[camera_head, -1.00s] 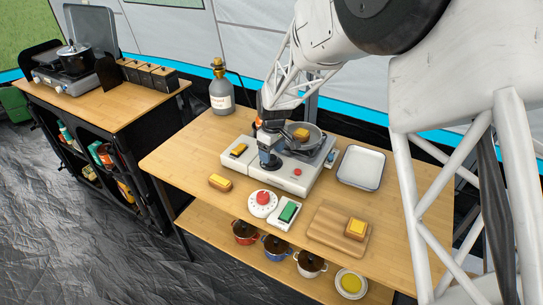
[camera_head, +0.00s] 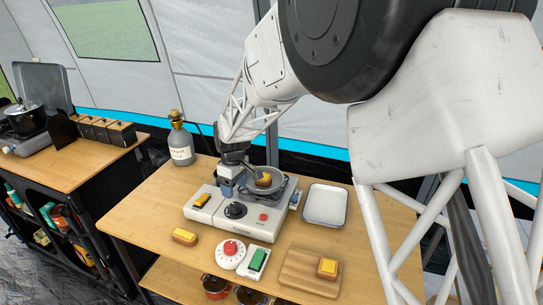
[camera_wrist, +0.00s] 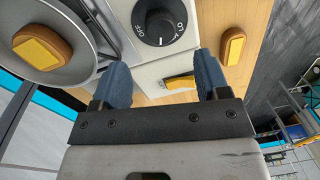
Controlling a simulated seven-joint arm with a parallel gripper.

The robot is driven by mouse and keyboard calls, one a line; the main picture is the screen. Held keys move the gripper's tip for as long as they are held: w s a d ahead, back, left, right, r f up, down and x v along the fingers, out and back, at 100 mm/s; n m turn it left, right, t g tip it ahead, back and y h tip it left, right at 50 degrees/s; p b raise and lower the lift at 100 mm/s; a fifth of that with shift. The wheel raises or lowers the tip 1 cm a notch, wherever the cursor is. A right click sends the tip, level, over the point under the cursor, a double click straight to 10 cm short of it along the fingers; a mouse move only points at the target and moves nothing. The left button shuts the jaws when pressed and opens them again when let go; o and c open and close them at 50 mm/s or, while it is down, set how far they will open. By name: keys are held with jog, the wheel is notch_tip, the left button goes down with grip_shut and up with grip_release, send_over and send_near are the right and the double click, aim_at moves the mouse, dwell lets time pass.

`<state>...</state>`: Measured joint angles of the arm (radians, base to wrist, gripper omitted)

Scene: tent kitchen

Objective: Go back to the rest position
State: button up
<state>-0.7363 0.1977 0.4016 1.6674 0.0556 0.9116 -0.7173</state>
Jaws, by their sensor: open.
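My gripper (camera_head: 226,187) is over the left rear part of the white stove (camera_head: 207,209), left of the pan. In the wrist view its two blue fingers (camera_wrist: 158,78) are apart with nothing held between them. Beyond them show the stove's black knob (camera_wrist: 160,25) and a yellow switch (camera_wrist: 180,84). The grey pan (camera_head: 252,177) sits on the burner with a bread-like piece with a yellow top (camera_head: 264,180) in it. The pan also shows at the upper left of the wrist view (camera_wrist: 75,68).
On the table are a white tray (camera_head: 325,188), a cutting board (camera_head: 293,272) with a yellow-topped piece (camera_head: 327,267), another such piece (camera_head: 185,236), a red-knobbed timer (camera_head: 230,254) and a green-topped device (camera_head: 257,260). A gas bottle (camera_head: 179,145) stands behind, left of my arm.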

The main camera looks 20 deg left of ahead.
jog(key=shift+d+r, duration=0.1)
jog(key=s+d+r+m, duration=0.2)
jog(key=d+r, duration=0.3)
jog(key=d, duration=0.6)
jog(key=s+d+r+m+t, duration=0.1)
jog(key=s+d+r+m, duration=0.3)
jog(key=d, duration=0.6)
jog(key=w+d+r+m, duration=0.1)
jog(key=d+r, duration=0.6)
jog(key=d, duration=0.4)
jog(key=s+d+r+m+t, duration=0.1)
jog(key=s+d+m, duration=0.8)
jog(key=s+d, duration=1.3)
jog(key=shift+s+d+t, duration=0.3)
jog(key=shift+s+t, duration=0.3)
jog(key=shift+s, duration=0.6)
